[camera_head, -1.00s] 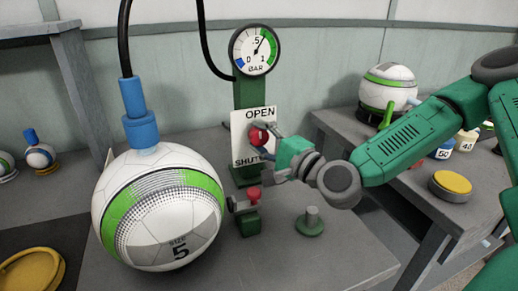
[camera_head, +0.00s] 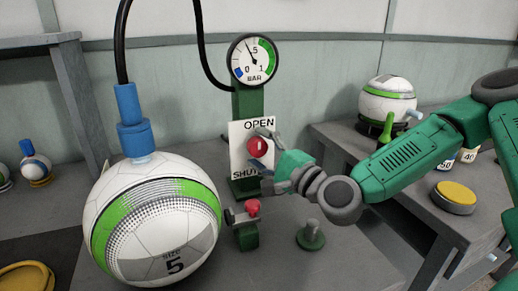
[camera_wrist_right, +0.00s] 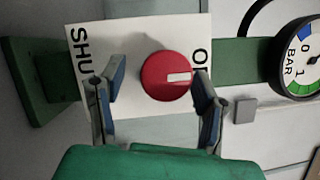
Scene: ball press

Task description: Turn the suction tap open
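The suction tap is a red round knob (camera_head: 257,146) on a white plate (camera_head: 238,160) marked OPEN at the top and SHUT at the bottom. In the right wrist view the knob (camera_wrist_right: 160,76) has a white mark pointing towards the OPEN end. My right gripper (camera_head: 262,148) is open just in front of the plate, its fingers spread above and below the knob. In the right wrist view its blue-padded fingertips (camera_wrist_right: 156,84) stand apart, the right one close to the knob's edge. Contact cannot be told. My left gripper is not in view.
A pressure gauge (camera_head: 252,60) above the plate reads a little under .5. A large ball (camera_head: 150,215) with a blue hose fitting (camera_head: 133,120) stands left. A red-topped green valve (camera_head: 248,228) and a green peg base (camera_head: 311,236) stand below the gripper.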

